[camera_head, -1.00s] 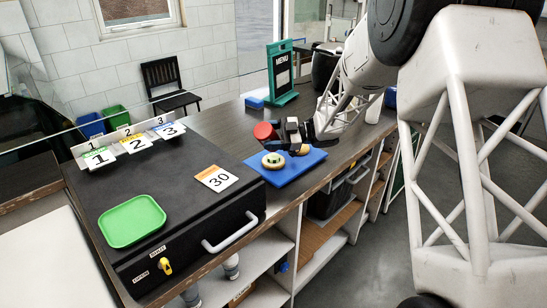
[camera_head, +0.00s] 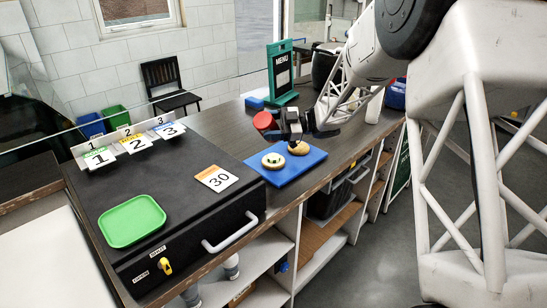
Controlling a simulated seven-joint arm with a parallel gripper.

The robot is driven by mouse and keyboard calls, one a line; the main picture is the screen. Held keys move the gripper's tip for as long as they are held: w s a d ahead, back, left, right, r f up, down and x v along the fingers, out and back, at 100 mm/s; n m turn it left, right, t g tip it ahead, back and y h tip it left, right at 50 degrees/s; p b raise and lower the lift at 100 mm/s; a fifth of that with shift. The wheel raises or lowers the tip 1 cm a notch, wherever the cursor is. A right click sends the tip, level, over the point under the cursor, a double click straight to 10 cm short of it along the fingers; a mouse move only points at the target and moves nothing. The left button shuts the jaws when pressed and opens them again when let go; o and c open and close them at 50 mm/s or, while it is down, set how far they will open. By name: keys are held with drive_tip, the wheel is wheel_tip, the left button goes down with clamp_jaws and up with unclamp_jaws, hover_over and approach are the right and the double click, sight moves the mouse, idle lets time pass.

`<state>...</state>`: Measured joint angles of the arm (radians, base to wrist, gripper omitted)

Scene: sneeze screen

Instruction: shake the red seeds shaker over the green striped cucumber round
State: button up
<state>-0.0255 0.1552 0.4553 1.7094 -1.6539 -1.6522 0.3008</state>
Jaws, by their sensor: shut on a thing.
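My gripper (camera_head: 283,126) is shut on the red seeds shaker (camera_head: 263,121). The shaker lies tilted well over on its side, its red end pointing left, above the back of the blue board (camera_head: 308,163). On the board's left part sits a round tan piece (camera_head: 273,161) with a small green and dark topping; I take this topping for the green striped cucumber round, but its stripes are too small to make out. A second tan round (camera_head: 298,148) lies to the right, partly hidden beneath my gripper. I cannot tell whether any seeds have fallen.
The counter (camera_head: 215,125) between is clear.

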drive_tip(key=shift+f, duration=1.7)
drive_tip(key=shift+r, duration=0.1)
drive_tip(key=shift+r, duration=1.6)
drive_tip(key=shift+f, duration=1.75)
drive_tip(key=shift+r, duration=0.1)
drive_tip(key=shift+r, duration=1.7)
